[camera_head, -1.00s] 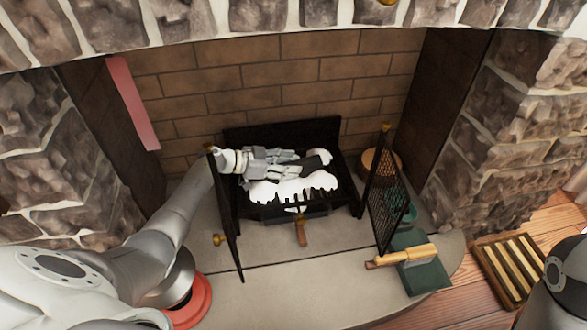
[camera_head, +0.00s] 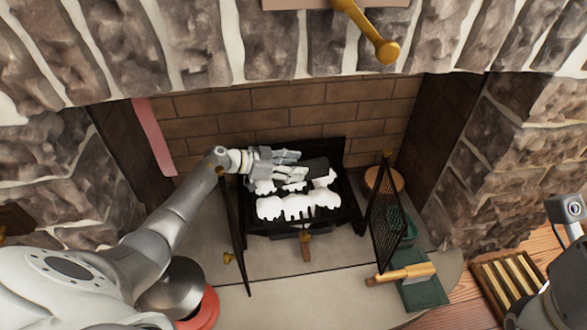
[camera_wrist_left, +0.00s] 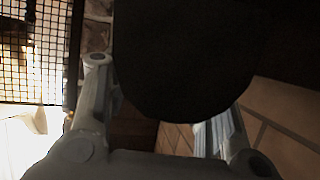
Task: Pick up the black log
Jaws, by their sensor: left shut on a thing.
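The black log (camera_head: 315,168) is at the back of the fireplace grate, above the white ash-like pieces (camera_head: 298,207). My left gripper (camera_head: 291,163) reaches in from the left and is shut on the black log. In the left wrist view the black log (camera_wrist_left: 185,55) is a large dark rounded shape between the two fingers (camera_wrist_left: 160,128) and hides much of the view. I cannot tell whether the log is clear of the grate. My right gripper is not in view; only part of my right arm shows at the right edge.
The dark grate (camera_head: 338,222) stands between two open mesh doors, left (camera_head: 235,235) and right (camera_head: 384,225). A wooden-handled tool (camera_head: 405,273) lies on a green box (camera_head: 425,292). A slatted wooden rack (camera_head: 505,280) is at right. The front hearth is mostly clear.

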